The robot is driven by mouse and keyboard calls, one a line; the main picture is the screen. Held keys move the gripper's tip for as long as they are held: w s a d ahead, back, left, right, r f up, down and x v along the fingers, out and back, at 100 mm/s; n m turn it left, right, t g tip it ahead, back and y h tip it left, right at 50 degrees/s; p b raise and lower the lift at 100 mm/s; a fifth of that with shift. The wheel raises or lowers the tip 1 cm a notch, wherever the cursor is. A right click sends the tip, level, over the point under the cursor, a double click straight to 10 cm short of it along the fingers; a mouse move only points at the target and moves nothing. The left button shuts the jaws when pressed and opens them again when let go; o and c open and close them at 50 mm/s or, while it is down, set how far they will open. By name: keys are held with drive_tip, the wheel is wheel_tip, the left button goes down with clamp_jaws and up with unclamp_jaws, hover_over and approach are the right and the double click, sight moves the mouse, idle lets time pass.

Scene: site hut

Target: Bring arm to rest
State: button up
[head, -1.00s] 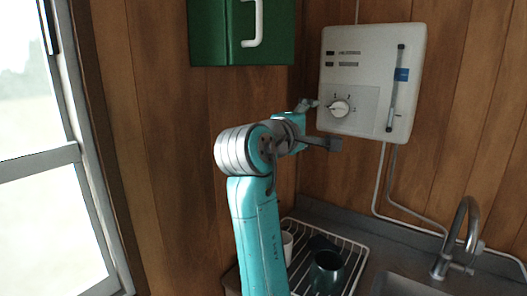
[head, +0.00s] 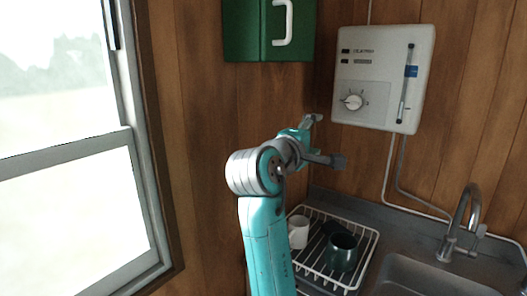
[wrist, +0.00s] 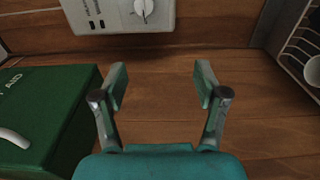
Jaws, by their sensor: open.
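My teal arm rises from the bottom of the head view, and my gripper (head: 326,140) is at its end, below and left of the white wall heater. In the wrist view my gripper (wrist: 161,88) has its two fingers wide apart with nothing between them. The wooden wall shows behind the gap. The heater (head: 381,78) has a round dial, and it also shows at the top of the wrist view (wrist: 118,22). My gripper appears apart from the heater.
A green first-aid box (head: 243,32) hangs on the wall above the arm. A dish rack (head: 365,262) with a white mug (head: 298,232) and a dark mug (head: 342,254) stands below the gripper. A sink with a tap (head: 462,222) is at right, and a window (head: 70,215) at left.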

wheel_tip(320, 180, down, 14)
drive_tip(key=f+n+t+y, duration=0.1)
drive_tip(key=y, duration=0.1)
drive_tip(key=s+d+f+y, duration=0.1)
drive_tip(key=s+f+y, duration=0.1)
drive_tip(key=s+f, duration=0.5)
drive_tip(key=s+d+f+y, duration=0.15)
drive_tip(key=s+f, duration=0.25)
drive_tip(key=f, duration=0.8)
drive_tip(key=s+d+f+y, duration=0.1)
drive_tip(key=s+f+y, duration=0.3)
drive_tip(key=f, duration=0.5)
drive_tip(key=s+d+f+m, duration=0.15)
drive_tip(key=s+f, duration=0.25)
drive_tip(key=s, duration=0.7)
drive_tip(key=s+d+f+m, duration=0.1)
drive_tip(key=s+f+m, duration=0.25)
drive_tip(key=s, duration=0.85)
drive_tip(key=s+r+m, duration=0.2)
drive_tip(key=s+m, duration=0.1)
drive_tip(key=s, duration=0.7)
drive_tip(key=s+d+r+m+g, duration=0.1)
drive_tip(key=s+r+m, duration=0.2)
drive_tip(key=s, duration=0.7)
drive_tip(key=shift+m, duration=0.7)
